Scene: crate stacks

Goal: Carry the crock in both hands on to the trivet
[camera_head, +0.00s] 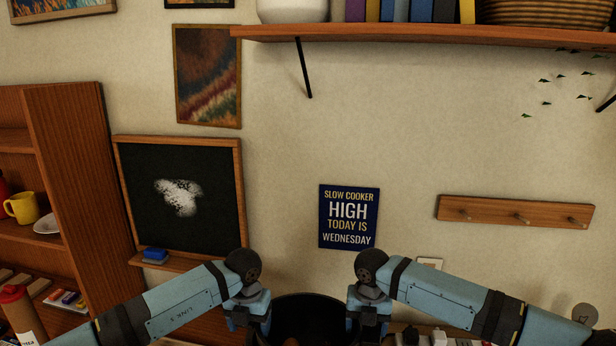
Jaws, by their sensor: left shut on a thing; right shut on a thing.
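The crock (306,312) is a dark, round, open pot at the bottom middle of the head view, its lower part cut off by the picture's edge. My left gripper (256,332) is at its left side and my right gripper (362,332) at its right side. Both are shut on the crock, but the fingertips are mostly hidden at the bottom edge. I cannot make out what is inside the dark crock. The trivet is not in view.
A blue wall sign (349,217) reads "Slow cooker high today is Wednesday". A chalkboard (181,197) and a wooden peg rail (515,212) hang on the wall. A shelf (430,33) runs above.

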